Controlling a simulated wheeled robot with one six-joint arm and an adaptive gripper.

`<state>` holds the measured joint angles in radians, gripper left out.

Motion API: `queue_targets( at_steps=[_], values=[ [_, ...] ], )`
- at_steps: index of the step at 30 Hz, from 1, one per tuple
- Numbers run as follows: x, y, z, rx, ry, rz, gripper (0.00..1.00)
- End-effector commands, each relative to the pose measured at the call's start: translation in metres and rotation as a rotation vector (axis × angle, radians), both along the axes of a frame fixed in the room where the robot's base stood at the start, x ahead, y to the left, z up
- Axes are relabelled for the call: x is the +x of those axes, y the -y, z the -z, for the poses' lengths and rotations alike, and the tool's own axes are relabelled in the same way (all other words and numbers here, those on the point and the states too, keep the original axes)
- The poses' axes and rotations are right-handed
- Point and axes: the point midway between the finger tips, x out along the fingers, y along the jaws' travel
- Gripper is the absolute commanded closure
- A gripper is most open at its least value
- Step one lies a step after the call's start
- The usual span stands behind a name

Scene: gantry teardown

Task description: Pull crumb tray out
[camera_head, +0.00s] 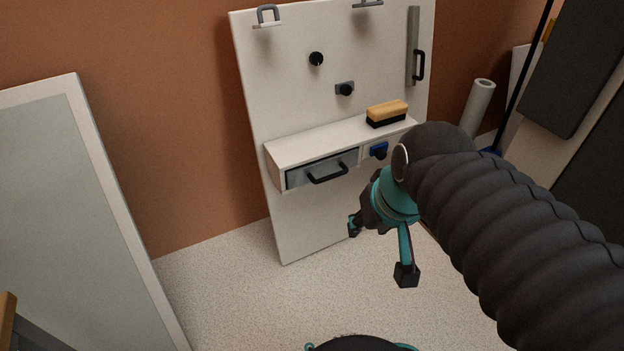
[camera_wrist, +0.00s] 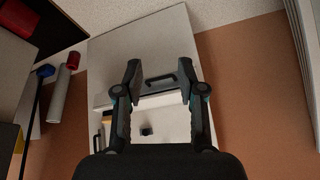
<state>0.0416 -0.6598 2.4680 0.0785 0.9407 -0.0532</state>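The crumb tray (camera_head: 313,168) is a grey drawer front with a black bar handle (camera_head: 328,174), set in the left part of a white shelf box on an upright white panel. Its grey front (camera_wrist: 158,88) and handle (camera_wrist: 163,77) also show in the wrist view, which looks upside down. My gripper (camera_head: 380,251) is open and empty, in front of the panel, lower and to the right of the tray in the head view. In the wrist view the handle appears between my two fingertips (camera_wrist: 160,73), with a gap still visible in the head view.
A yellow-and-black brush (camera_head: 387,113) lies on the shelf box. A blue latch (camera_head: 379,149) sits right of the tray. Knobs, hooks and a vertical black handle (camera_head: 419,65) are on the panel. A framed pane (camera_head: 60,220) stands at left. The floor before the panel is clear.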

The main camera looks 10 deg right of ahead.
Motion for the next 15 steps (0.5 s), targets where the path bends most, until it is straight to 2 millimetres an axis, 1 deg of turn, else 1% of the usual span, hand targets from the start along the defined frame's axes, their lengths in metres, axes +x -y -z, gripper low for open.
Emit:
queue_targets(
  at_steps=[6,11,15],
  values=[
    [0.028,-0.007,0.022,0.170,-0.204,0.013,0.61],
    [0.052,-0.011,0.037,0.333,-0.319,0.016,0.61],
    [0.078,-0.009,0.049,0.494,-0.387,0.023,0.61]
  ],
)
